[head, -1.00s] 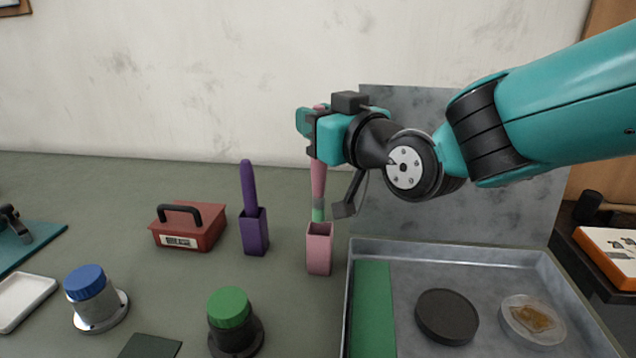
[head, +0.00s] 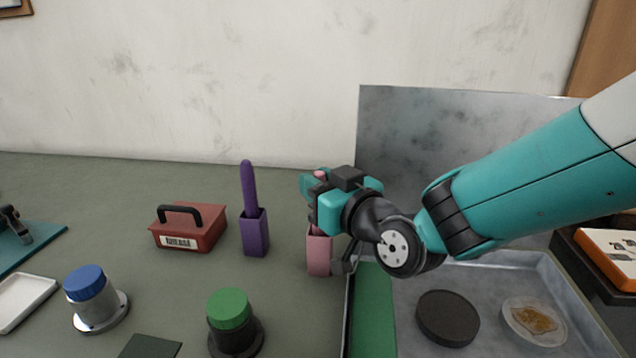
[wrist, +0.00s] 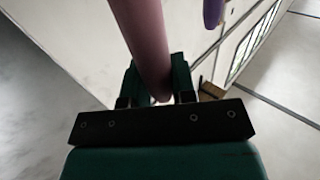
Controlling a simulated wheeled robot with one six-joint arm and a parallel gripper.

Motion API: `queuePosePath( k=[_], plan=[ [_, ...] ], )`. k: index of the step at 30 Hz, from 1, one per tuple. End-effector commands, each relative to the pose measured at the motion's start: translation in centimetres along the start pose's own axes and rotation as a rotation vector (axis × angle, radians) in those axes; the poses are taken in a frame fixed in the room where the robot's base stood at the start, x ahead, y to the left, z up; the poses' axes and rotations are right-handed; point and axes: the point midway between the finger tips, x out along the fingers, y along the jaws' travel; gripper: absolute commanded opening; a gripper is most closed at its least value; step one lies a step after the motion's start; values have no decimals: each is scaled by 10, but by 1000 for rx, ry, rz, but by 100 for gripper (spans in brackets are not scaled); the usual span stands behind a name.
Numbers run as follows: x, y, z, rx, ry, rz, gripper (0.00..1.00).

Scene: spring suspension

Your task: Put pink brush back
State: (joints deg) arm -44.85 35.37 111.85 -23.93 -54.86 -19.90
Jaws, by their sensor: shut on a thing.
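My gripper (head: 318,200) is shut on the pink brush (head: 320,174), whose top end shows just above the jaws in the head view. The brush handle (wrist: 148,40) also runs upright between the fingers in the wrist view. The pink holder (head: 319,256) stands on the table directly below my gripper. The brush's lower end is hidden by the gripper and the holder, and appears to be inside the holder. I cannot tell whether it rests on the bottom.
A purple holder with a purple brush (head: 249,185) stands just left of the pink holder. A red box (head: 188,230) is further left. A metal tray (head: 480,262) lies close on the right, with an upright grey panel (head: 420,130) behind. Green (head: 229,308) and blue-capped (head: 86,283) knobs stand in front.

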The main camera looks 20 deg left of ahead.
Motion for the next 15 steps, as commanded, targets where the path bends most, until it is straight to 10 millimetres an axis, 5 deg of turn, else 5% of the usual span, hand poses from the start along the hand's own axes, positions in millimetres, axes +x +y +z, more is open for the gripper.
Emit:
queuePosePath(
  k=[2, 3, 6, 15],
  plan=[
    [0, 0, 4, 0, 1, 0, 1],
    [0, 0, 2, 0, 0, 0, 31],
    [0, 0, 2, 0, 0, 0, 50],
    [0, 0, -1, 0, 0, 0, 50]
  ],
)
